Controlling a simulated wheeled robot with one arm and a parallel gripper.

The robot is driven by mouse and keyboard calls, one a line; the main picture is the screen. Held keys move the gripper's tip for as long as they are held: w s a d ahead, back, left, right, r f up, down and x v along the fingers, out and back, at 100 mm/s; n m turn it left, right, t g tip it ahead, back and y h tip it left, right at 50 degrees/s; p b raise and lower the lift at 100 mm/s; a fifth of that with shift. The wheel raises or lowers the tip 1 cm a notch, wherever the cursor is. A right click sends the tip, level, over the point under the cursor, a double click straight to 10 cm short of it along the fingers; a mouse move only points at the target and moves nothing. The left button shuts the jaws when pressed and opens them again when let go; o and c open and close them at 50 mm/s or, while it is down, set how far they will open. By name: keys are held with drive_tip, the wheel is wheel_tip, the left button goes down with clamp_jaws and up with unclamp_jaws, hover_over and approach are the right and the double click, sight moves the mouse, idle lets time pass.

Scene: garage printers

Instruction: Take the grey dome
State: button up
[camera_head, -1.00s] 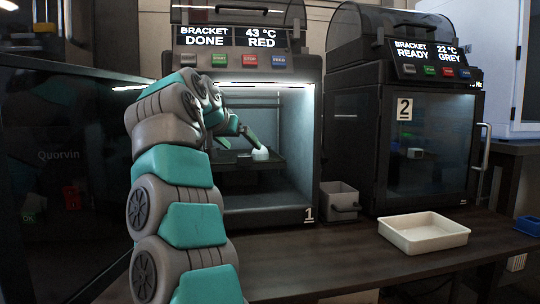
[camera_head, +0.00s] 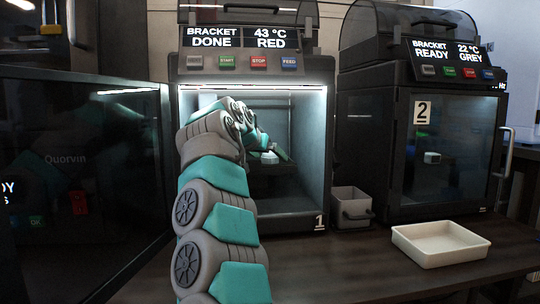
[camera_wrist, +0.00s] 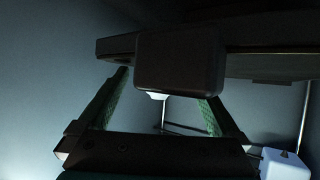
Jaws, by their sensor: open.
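A small pale piece (camera_head: 269,158), which looks like the grey dome, sits on the dark bed inside the lit chamber of printer 1. My arm reaches in from the front and hides part of it. My gripper (camera_head: 274,150) is at the piece, open, with a green finger showing at its right. In the wrist view, the two green fingers of my gripper (camera_wrist: 160,105) stand wide apart. A dark block crosses the view just beyond them. A small pale shape shows between the fingers below that block; I cannot tell whether it is the dome.
Printer 1 (camera_head: 321,150) is open at the front; its walls are close around my arm. Printer 2 (camera_head: 395,150) is shut, with a pale object behind its door. A grey bin (camera_head: 350,208) and a white tray (camera_head: 440,244) stand on the bench. A dark panel stands left.

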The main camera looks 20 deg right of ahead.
drive_tip(key=c, duration=1.4)
drive_tip(key=shift+r, duration=0.1)
